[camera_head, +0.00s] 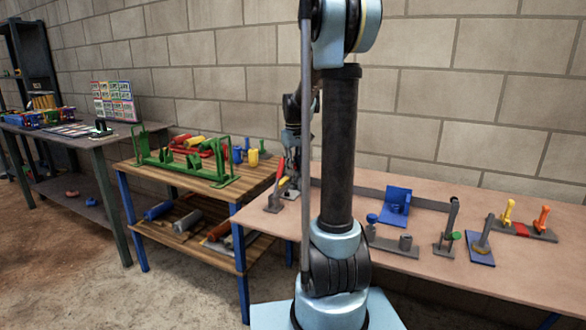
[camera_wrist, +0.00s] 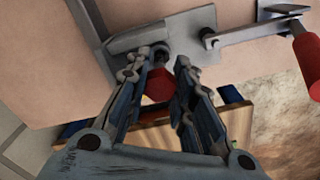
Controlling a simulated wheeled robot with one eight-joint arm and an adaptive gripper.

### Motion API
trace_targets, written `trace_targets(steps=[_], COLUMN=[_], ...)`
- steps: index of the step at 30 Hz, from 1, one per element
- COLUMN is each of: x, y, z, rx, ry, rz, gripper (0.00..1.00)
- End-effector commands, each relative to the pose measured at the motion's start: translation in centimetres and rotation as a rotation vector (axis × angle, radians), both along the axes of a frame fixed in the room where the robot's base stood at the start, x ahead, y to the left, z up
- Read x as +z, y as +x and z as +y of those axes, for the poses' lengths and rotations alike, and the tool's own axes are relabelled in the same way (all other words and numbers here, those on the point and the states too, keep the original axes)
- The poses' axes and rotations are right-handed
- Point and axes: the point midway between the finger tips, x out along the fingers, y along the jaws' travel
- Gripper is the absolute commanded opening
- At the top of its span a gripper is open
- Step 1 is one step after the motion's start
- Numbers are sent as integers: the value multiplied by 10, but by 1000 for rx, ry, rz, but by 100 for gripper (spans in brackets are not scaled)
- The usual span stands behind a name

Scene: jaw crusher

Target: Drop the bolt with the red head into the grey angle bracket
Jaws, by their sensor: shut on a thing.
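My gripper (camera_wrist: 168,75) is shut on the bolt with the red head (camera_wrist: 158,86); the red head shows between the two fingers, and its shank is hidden. Grey metal plates of the angle bracket (camera_wrist: 150,38) lie just beyond the fingertips in the wrist view. I cannot tell whether the bolt touches them. In the head view my gripper (camera_head: 292,172) is low at the left end of the pink-brown table, beside a grey piece (camera_head: 273,203) with a red handle. The bolt cannot be made out there.
A red handle (camera_wrist: 308,62) on a grey arm is at the right of the wrist view. The table (camera_head: 510,265) also holds a blue bracket (camera_head: 396,203), a grey upright lever (camera_head: 449,225) and orange-handled parts (camera_head: 542,219). A wooden bench (camera_head: 160,172) with a green frame stands left.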

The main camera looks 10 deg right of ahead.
Motion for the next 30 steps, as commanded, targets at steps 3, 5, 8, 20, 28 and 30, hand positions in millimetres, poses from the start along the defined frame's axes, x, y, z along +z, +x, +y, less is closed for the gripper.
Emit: trace_targets(steps=[3,5,8,20,28,30], x=[-2,-4,-6,-14,-14,-14], y=[0,0,0,0,0,0], z=[0,0,0,0,0,0], rx=[0,0,0,0,0,0], ry=[0,0,0,0,0,0], rz=[0,0,0,0,0,0], gripper=[0,0,0,0,46,46])
